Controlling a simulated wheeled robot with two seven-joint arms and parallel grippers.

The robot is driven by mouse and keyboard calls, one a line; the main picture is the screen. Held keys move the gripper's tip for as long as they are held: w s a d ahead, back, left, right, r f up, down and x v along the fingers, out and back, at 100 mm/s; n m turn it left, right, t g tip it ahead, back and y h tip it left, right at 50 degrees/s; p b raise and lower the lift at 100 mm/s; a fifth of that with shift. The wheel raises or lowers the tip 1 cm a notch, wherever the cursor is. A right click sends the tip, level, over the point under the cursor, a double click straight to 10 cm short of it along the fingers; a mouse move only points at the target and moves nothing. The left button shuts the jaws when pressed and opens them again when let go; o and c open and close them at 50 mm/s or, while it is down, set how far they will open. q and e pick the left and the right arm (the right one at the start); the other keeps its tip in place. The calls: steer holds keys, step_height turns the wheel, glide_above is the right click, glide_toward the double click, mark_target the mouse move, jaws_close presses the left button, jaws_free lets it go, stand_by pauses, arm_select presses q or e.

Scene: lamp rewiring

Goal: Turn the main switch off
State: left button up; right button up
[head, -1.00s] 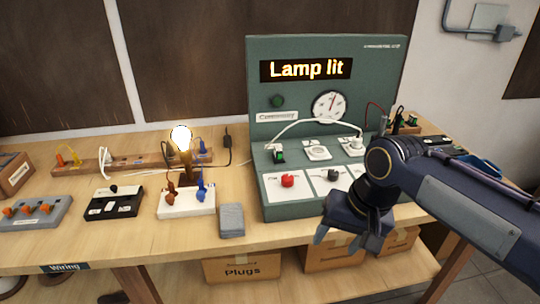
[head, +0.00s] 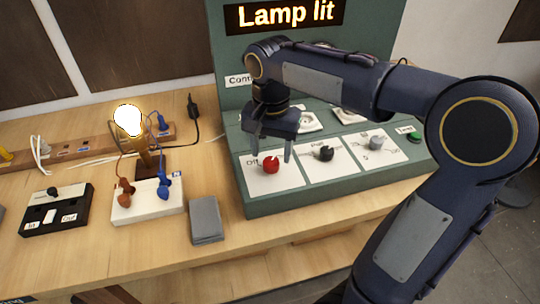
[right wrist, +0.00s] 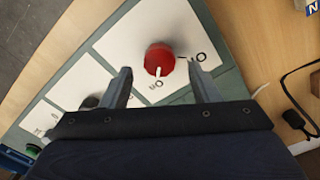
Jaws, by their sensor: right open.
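The main switch is a red rotary knob (head: 270,164) on a white plate at the front left of the green panel. In the right wrist view the red knob (right wrist: 160,54) has a white mark turned toward the "On" lettering. My right gripper (head: 272,150) is open and empty, pointing down just above the knob. In the right wrist view the fingers (right wrist: 160,70) lie on either side of the knob, apart from it. The sign (head: 286,14) reads "Lamp lit" and the bulb (head: 128,119) glows. My left gripper is out of view.
A black knob (head: 326,153), a grey knob (head: 376,139) and a green button (head: 413,136) sit right of the red knob. Left of the panel are a grey block (head: 206,220), the lamp's white base (head: 148,204) and a black switch box (head: 55,211).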

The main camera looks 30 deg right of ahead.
mark_target(271, 166)
steer(key=shift+f, duration=1.3)
steer(key=c, duration=1)
steer(key=shift+o, duration=0.2)
